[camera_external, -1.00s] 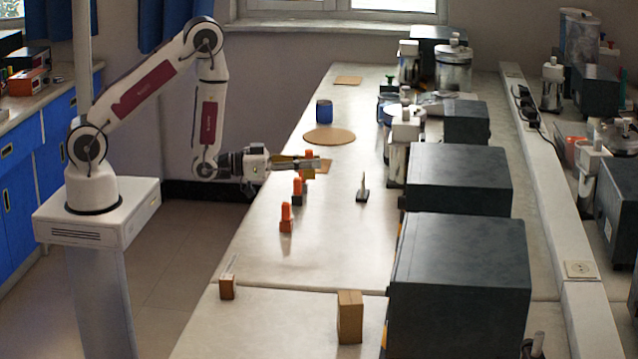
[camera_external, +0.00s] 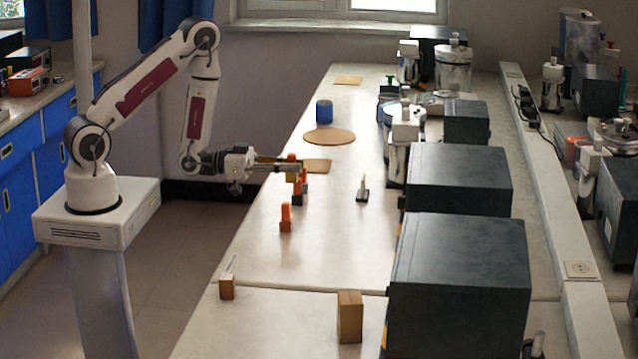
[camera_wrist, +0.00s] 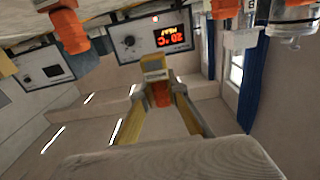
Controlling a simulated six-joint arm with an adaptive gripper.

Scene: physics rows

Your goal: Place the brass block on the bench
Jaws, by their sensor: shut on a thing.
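My gripper (camera_external: 296,168) is shut on the brass block (camera_external: 290,178), seemingly by its orange knob, above the left part of the bench (camera_external: 335,235). Little of the block shows in the outside view. In the wrist view, the brass block (camera_wrist: 153,65) is a small yellowish shape beyond the fingertips, with the orange knob (camera_wrist: 160,94) between the fingers. I cannot tell whether the block touches the bench.
An orange-knobbed dark block (camera_external: 301,195) stands close to my gripper; another orange block (camera_external: 286,218) is nearer the camera. A square cork mat (camera_external: 318,165) lies behind. A round cork mat (camera_external: 329,136) and blue pot (camera_external: 324,111) stand farther back. Dark boxes (camera_external: 458,255) line the right.

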